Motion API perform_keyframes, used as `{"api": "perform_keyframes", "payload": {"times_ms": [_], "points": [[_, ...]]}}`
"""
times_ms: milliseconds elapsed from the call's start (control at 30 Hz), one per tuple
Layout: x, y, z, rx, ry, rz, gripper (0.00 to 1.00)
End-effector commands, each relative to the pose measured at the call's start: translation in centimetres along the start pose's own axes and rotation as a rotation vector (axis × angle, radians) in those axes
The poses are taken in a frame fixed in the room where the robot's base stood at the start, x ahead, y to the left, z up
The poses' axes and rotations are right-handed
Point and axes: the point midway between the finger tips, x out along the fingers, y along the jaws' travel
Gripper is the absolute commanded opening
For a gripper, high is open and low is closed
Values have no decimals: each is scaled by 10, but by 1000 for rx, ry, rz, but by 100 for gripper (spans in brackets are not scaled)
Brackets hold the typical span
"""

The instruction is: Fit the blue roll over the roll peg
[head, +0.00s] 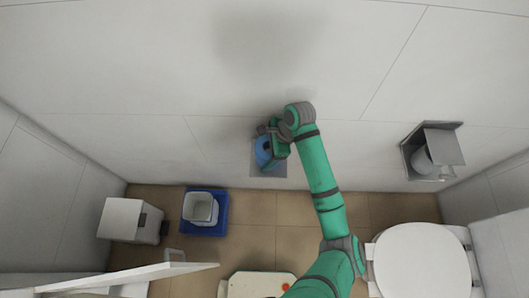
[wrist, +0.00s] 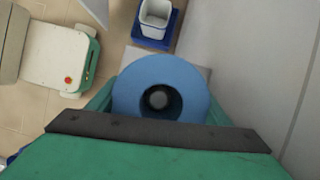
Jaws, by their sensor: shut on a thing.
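My gripper (head: 275,146) is shut on the blue roll (head: 263,152), close to the wall in the head view. In the wrist view the roll (wrist: 160,67) sits between the two green fingers of my gripper (wrist: 160,102), its round face towards the camera. A grey round end, likely the roll peg (wrist: 158,99), shows inside the roll's dark hole, a little below the middle. I cannot tell whether the peg is in the hole or only behind it. A grey plate (head: 270,172) lies behind the roll.
A blue tray (head: 222,228) with a white bin stands on the floor below, left of the roll. A white box (head: 122,220) is at left. A wall holder (head: 434,152) and a toilet (head: 420,262) are at right. The wall above is bare.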

Motion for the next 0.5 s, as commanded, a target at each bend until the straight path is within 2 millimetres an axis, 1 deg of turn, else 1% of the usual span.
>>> {"api": "perform_keyframes", "payload": {"times_ms": [133,167,200,233,500], "points": [[1,0,-2,2,0,-1,48],[1,0,-2,2,1,-1,79],[1,0,-2,1,1,-1,89],[1,0,-2,1,1,-1,94],[0,0,-4,6,1,-2,94]]}}
